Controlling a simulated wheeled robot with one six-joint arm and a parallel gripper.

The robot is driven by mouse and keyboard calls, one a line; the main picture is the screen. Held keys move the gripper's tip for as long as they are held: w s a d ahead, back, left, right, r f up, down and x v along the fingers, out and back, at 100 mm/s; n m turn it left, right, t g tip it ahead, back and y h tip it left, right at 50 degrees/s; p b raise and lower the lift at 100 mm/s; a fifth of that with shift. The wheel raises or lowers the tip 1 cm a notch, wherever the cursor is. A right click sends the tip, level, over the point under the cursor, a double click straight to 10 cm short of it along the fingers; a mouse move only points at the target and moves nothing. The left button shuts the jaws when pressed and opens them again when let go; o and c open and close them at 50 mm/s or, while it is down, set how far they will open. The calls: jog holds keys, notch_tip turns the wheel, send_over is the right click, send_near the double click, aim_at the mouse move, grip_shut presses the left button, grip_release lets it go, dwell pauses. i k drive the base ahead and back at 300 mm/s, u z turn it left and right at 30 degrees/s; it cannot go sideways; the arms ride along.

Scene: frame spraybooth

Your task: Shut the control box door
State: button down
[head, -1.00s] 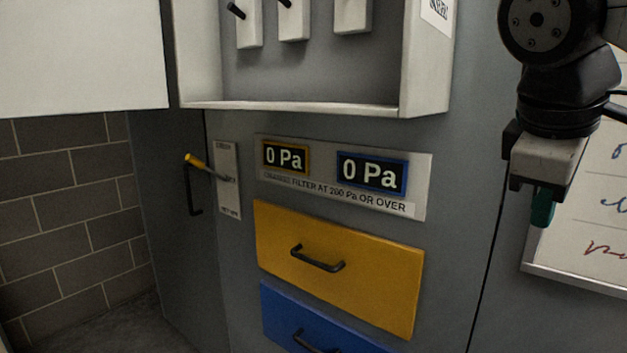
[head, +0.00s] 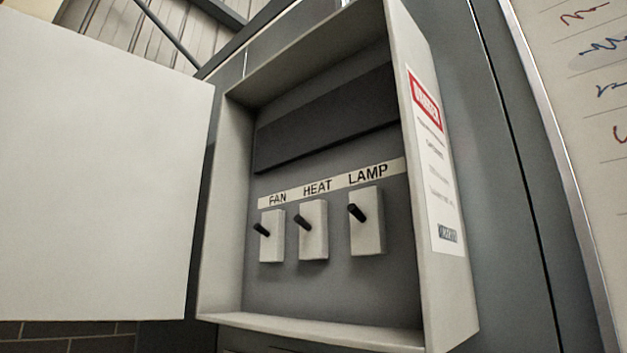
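The control box (head: 452,290) is a pale grey box on the dark grey wall, seen from below and standing open. Inside are three switches with black levers, labelled FAN (head: 272,236), HEAT (head: 313,230) and LAMP (head: 366,221). The control box door (head: 95,170) is a plain pale panel swung wide open to the left of the box, and its outer left part runs out of the picture. My gripper is not in view now.
A red-and-white warning label (head: 433,160) is on the box's right side. A whiteboard (head: 590,130) with handwriting stands at the right. Dark brick wall (head: 60,335) shows below the door. Nothing is seen in front of the box opening.

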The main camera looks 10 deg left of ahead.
aim_at(103, 145)
jog(key=u, duration=2)
jog(key=i, duration=1.2)
jog(key=u, duration=0.3)
